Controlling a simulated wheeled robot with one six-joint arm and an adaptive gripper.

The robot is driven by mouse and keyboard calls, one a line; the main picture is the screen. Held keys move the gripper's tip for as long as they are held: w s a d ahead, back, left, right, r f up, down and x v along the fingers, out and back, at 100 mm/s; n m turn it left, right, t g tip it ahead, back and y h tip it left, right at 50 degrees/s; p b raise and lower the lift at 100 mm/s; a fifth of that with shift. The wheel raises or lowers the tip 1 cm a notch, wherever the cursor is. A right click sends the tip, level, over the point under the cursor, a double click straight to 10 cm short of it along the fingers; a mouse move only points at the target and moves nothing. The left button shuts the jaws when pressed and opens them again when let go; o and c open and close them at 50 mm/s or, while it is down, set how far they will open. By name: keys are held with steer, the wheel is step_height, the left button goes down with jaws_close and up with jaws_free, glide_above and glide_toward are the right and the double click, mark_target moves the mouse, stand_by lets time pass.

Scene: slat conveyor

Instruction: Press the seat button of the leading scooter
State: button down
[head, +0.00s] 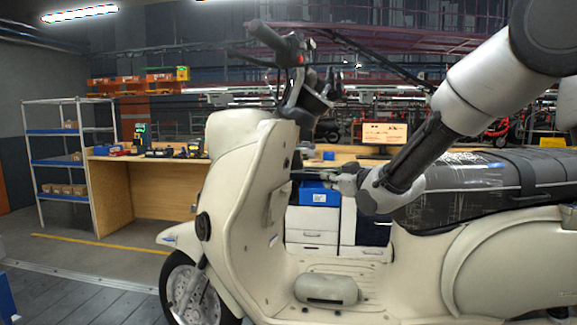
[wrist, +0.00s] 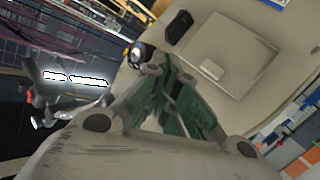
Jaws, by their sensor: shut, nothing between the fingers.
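The cream scooter (head: 240,170) stands side-on in the head view, with its front wheel and handlebars at left and its wrapped dark seat (head: 470,185) at right. My gripper (head: 298,174) is shut and empty, reaching left over the footwell to the inner side of the front shield. In the wrist view my gripper's tips (wrist: 154,70) are close to a small round dark fitting with a bright rim (wrist: 137,52) on the cream panel. I cannot tell whether they touch it. A black oblong part (wrist: 179,27) sits just beside it. No label marks the seat button.
The handlebar (head: 275,45) rises above my gripper. A wooden workbench (head: 150,190), a shelf rack (head: 65,150) and white drawers with a blue box (head: 318,195) stand behind the scooter.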

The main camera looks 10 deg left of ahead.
steer(key=w+a+r, duration=0.1)
steer(key=a, duration=0.7)
steer(key=shift+w+r, duration=0.3)
stand_by(1.2)
steer(key=shift+w+a+r, duration=0.1)
steer(key=shift+a, duration=0.25)
steer(key=shift+w+a+r, duration=0.1)
steer(key=shift+a+r, duration=0.05)
steer(key=shift+a, duration=0.35)
stand_by(0.5)
steer(key=shift+d, duration=0.1)
steer(key=shift+s+d+f, duration=0.2)
steer(key=shift+d, duration=0.6)
steer(key=shift+s+d+f, duration=0.15)
steer(key=shift+d, duration=0.65)
steer(key=shift+s+d+f, duration=0.2)
steer(key=shift+d, duration=0.55)
steer(key=shift+s+d+f, duration=0.15)
steer(key=shift+d, duration=0.65)
